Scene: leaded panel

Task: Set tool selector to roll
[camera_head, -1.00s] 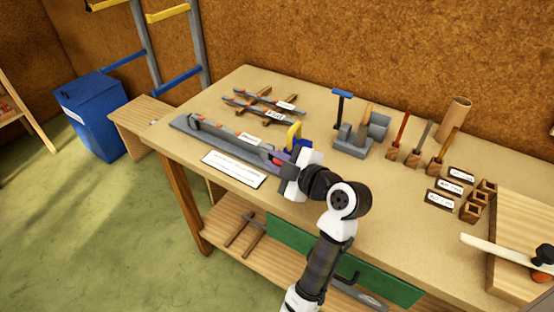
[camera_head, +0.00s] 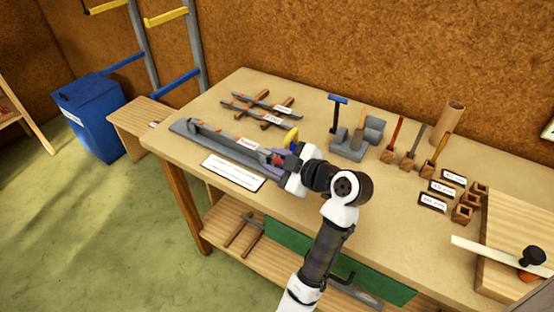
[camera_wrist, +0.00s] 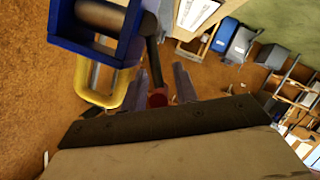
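A long grey bench tool (camera_head: 192,133) lies along the left part of the workbench, with a paper label on it and a white card in front. At its right end are a yellow handle (camera_head: 291,136) and a small red knob (camera_head: 277,160). In the wrist view the red knob (camera_wrist: 158,97) sits on a dark lever, beside a blue frame (camera_wrist: 66,22) and a yellow loop (camera_wrist: 92,92). My gripper (camera_wrist: 162,88) is at this end, its two grey fingers apart on either side of the knob. I cannot tell whether they touch it. Selector markings are unreadable.
Grey bars on wooden rests (camera_head: 262,108) lie behind the tool. A grey holder with a blue-topped post (camera_head: 350,142), upright tools and small labelled wooden blocks stand to the right. A wooden board (camera_head: 515,235) is at the far right. Bare bench top lies between.

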